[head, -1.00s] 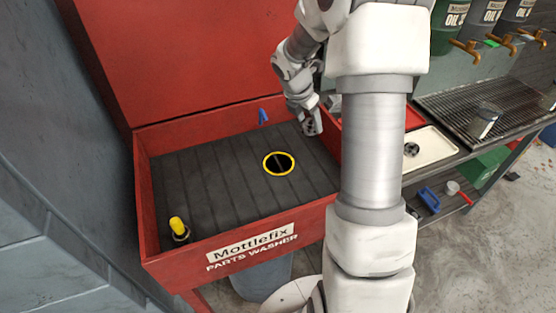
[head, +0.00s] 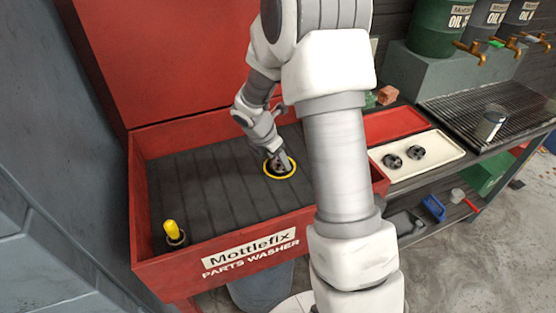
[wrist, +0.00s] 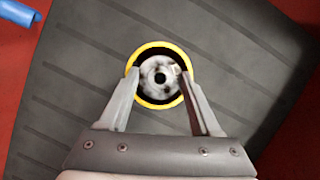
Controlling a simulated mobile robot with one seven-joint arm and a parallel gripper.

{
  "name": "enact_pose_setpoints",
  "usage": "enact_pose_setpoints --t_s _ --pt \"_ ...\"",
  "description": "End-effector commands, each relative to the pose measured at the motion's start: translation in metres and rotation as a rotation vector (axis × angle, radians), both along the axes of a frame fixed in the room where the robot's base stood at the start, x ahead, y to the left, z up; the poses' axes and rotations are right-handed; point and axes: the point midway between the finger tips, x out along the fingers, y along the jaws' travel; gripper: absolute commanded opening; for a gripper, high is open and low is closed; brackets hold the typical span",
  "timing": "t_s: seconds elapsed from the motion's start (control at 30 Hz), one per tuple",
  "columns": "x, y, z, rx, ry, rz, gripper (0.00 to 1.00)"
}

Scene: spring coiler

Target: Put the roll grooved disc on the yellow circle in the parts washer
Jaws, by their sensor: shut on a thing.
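The parts washer (head: 215,235) is a red open tub with a dark ribbed floor. The yellow circle (head: 266,175) is a ring around a dark centre on that floor; it also shows in the wrist view (wrist: 160,105). My gripper (head: 278,163) is over the circle. In the wrist view, my gripper (wrist: 163,85) is shut on the grooved disc (wrist: 148,74), a round grey metal piece with a central hole. The disc appears inside the ring's outline. I cannot tell whether it touches the floor. My fingers hide part of the ring in the head view.
A yellow-tipped nozzle (head: 172,232) stands in the washer's front left corner. A cream tray (head: 440,151) with two dark discs (head: 392,161) and a red tray (head: 392,122) lie on the bench at right. A blue item (wrist: 18,13) shows in the wrist view.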

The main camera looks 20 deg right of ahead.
Motion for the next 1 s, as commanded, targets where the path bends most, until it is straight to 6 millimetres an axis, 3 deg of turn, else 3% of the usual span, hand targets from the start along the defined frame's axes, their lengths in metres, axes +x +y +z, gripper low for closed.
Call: enact_pose_setpoints --t_s 0.27,0.3,0.43,0.77,1.0 --pt "0.001 0.0 -0.002 -0.001 -0.001 0.0 0.0" --pt "0.0 0.0 -0.001 0.0 -0.001 0.0 0.71" --pt "0.0 0.0 -0.001 0.0 -0.001 0.0 0.94" --pt "0.0 0.0 0.002 0.0 -0.001 -0.001 0.94" --pt "-0.004 0.012 0.037 0.001 -0.005 0.002 0.94"
